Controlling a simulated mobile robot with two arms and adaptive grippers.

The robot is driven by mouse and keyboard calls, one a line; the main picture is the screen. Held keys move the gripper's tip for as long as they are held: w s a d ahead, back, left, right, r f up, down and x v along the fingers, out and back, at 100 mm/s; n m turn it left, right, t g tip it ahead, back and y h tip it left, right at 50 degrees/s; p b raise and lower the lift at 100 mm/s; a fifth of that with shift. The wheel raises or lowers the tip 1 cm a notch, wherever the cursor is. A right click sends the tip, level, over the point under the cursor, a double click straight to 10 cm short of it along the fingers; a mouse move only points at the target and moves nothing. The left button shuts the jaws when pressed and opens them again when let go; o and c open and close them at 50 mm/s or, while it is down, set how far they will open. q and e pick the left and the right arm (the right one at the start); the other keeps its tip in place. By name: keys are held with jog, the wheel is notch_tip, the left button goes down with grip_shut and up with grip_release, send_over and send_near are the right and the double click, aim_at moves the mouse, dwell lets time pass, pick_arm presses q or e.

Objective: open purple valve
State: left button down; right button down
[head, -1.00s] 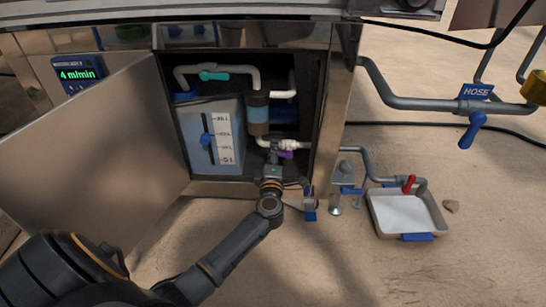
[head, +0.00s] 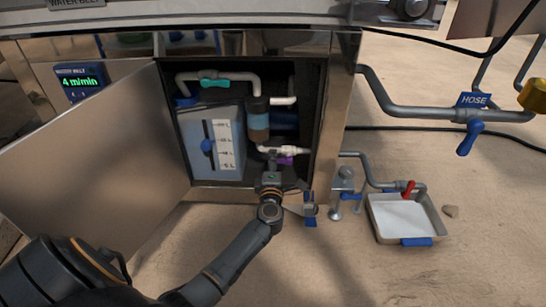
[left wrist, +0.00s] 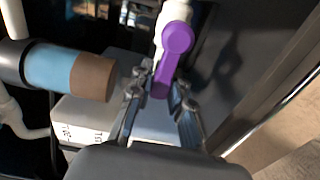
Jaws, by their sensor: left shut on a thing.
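The purple valve handle (left wrist: 174,55) is a short lever with a round head, on a white pipe in the left wrist view. In the head view the purple valve (head: 286,160) shows small, low inside the open cabinet, just under the white pipe. My left gripper (head: 273,156) reaches into the cabinet beside it. In the left wrist view the two fingers of my left gripper (left wrist: 158,97) stand either side of the handle's lower end, shut on it. The exact contact is partly hidden. My right gripper is not in view.
The cabinet door (head: 100,150) stands open at the left. A tank (head: 215,140), a blue-brown filter (head: 257,120) and a teal valve (head: 214,83) crowd the cabinet. The steel frame (head: 337,115) borders it on the right. A tray (head: 404,240) lies on the sand outside.

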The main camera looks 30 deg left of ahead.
pick_arm(q)
jog(key=shift+f, duration=0.1)
jog(key=c, duration=1.2)
grip_release()
notch_tip(320, 180, up, 10)
